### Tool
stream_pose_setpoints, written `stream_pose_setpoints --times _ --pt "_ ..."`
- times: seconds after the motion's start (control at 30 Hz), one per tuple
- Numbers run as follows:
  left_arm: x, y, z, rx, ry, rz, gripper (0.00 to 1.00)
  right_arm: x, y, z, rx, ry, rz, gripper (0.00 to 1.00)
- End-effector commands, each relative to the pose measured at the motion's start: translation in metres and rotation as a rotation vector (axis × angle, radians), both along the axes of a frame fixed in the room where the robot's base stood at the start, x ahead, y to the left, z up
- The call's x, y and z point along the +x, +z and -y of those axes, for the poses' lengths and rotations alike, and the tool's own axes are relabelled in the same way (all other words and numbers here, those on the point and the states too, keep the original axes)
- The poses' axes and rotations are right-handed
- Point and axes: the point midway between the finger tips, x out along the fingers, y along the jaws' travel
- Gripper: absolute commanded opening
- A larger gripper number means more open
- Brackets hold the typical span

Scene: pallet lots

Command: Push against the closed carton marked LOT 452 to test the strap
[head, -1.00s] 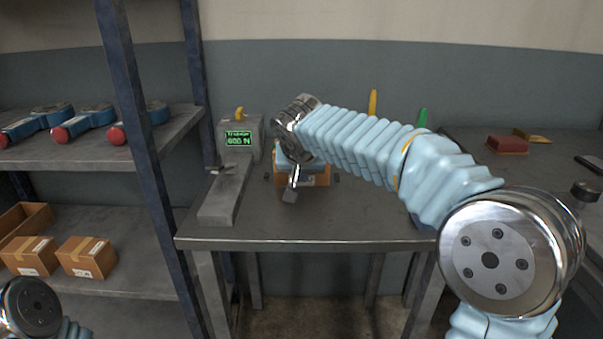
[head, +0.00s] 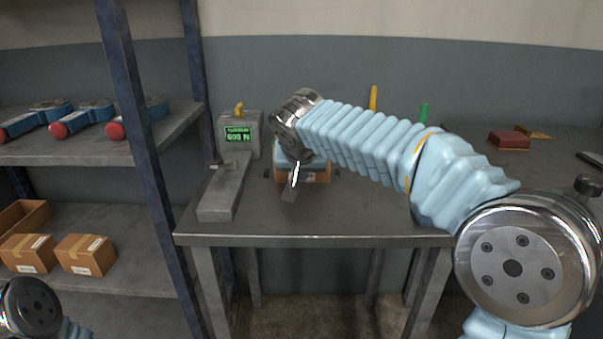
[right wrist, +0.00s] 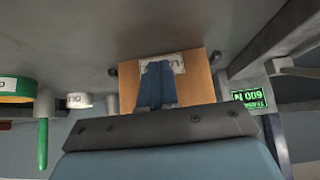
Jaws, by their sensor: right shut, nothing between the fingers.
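A closed brown carton (head: 318,177) stands on the grey table, partly hidden behind my right gripper and wrist. In the right wrist view the carton (right wrist: 196,88) bears a white label, mostly covered by the gripper fingers, so I cannot read its lot number. My right gripper (head: 290,195) is shut and empty, in front of the carton in the head view. In the right wrist view its fingers (right wrist: 156,82) overlap the carton face; I cannot tell whether they touch it. My left gripper is out of view.
A tension meter (head: 240,134) with a green display reading 600 N stands left of the carton, behind a grey bar (head: 223,188). Shelves at left hold blue tools and small cartons (head: 85,255). A red block (head: 509,140) lies at right. The table front is clear.

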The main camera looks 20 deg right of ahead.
Motion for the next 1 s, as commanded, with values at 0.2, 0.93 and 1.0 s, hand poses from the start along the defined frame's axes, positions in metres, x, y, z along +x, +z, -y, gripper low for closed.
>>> stream_pose_setpoints --times 0.2,0.93,1.0 --pt "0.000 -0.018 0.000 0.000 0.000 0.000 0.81 -0.020 -0.003 -0.006 0.000 0.001 0.000 0.00" --pt "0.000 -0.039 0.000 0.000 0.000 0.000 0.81 -0.060 -0.001 -0.017 -0.002 0.000 -0.003 0.00" --pt "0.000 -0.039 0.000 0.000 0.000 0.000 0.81 -0.060 -0.001 -0.017 -0.002 0.000 -0.003 0.00"
